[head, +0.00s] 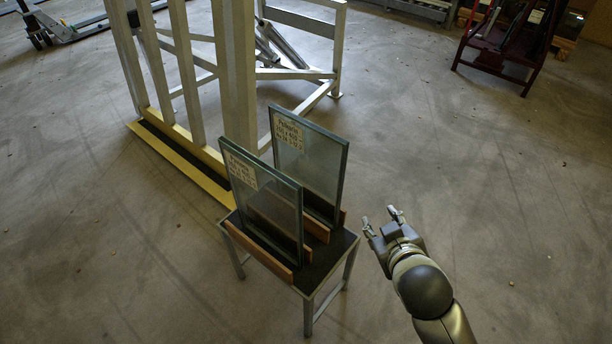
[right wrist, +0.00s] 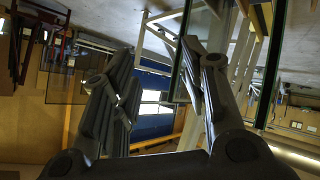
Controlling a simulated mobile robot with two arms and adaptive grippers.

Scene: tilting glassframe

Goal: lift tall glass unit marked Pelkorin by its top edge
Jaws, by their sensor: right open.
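Two upright framed glass units stand side by side on a small table (head: 313,284). The rear unit (head: 318,165) and the front unit (head: 272,208) each carry a pale label at the upper left. The rear label looks like Pelkorin, but the print is too small to be sure; the front label is not clearly legible. My right gripper (head: 382,222) is open and empty, to the right of both units and apart from them. In the right wrist view its open fingers (right wrist: 158,58) have dark glass edges close by. My left gripper is not in view.
Wooden strips (head: 259,251) hold the units' lower edges. A pale metal rack (head: 238,80) with a yellow base stands close behind and left. A dark red trolley (head: 503,45) is at the far right. The floor to the right is clear.

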